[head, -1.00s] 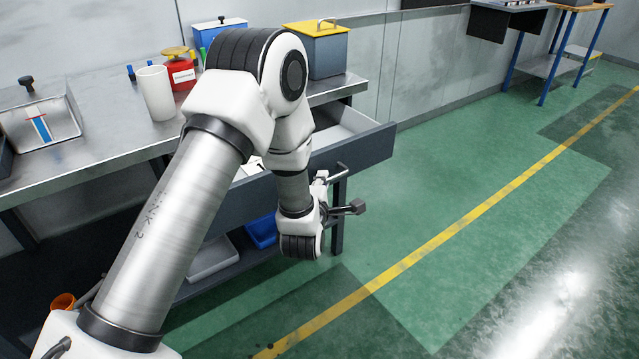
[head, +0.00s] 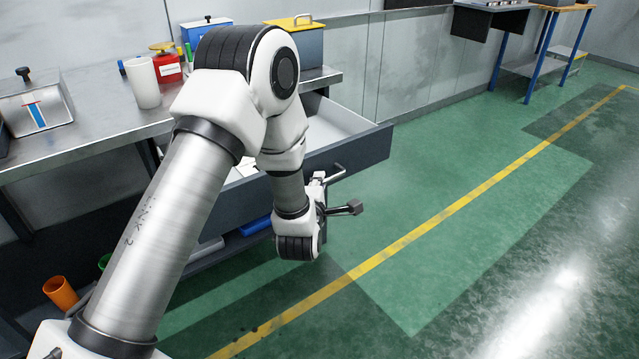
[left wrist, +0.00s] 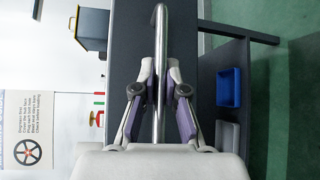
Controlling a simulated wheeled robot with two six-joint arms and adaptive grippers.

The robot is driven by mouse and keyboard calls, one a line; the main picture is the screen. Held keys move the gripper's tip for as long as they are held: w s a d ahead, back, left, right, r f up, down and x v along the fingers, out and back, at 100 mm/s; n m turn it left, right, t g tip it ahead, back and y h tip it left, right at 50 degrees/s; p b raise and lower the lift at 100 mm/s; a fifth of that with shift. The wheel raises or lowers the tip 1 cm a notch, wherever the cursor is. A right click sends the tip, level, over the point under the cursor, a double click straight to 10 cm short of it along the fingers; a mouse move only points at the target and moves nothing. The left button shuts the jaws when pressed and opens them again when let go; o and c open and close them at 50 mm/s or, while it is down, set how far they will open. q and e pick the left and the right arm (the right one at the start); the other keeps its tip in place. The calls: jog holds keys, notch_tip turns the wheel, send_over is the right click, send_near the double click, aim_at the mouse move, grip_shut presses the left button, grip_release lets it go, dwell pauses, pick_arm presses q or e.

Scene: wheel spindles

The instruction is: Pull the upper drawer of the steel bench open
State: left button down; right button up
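The upper drawer (head: 352,153) of the steel bench (head: 95,135) stands partly open, its dark front out past the bench top and its pale inside showing. Its bar handle (head: 336,173) is on the front. My left gripper (head: 319,181) is at the handle. In the left wrist view the bar handle (left wrist: 160,45) runs between the two fingers of my left gripper (left wrist: 160,70), which close in on it from both sides against the dark drawer front (left wrist: 128,35). My arm hides part of the drawer. My right gripper is out of view.
A blue bin (left wrist: 229,87) sits on the lower shelf. The green floor to the right is clear.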

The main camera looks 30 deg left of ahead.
pick_arm(q)
jog(key=c, duration=1.2)
grip_release()
jog(key=shift+s+a, duration=0.1)
jog(key=f+v, duration=0.1)
jog(key=v, duration=0.6)
jog(key=shift+s+r, duration=0.25)
jog(key=shift+r, duration=0.2)
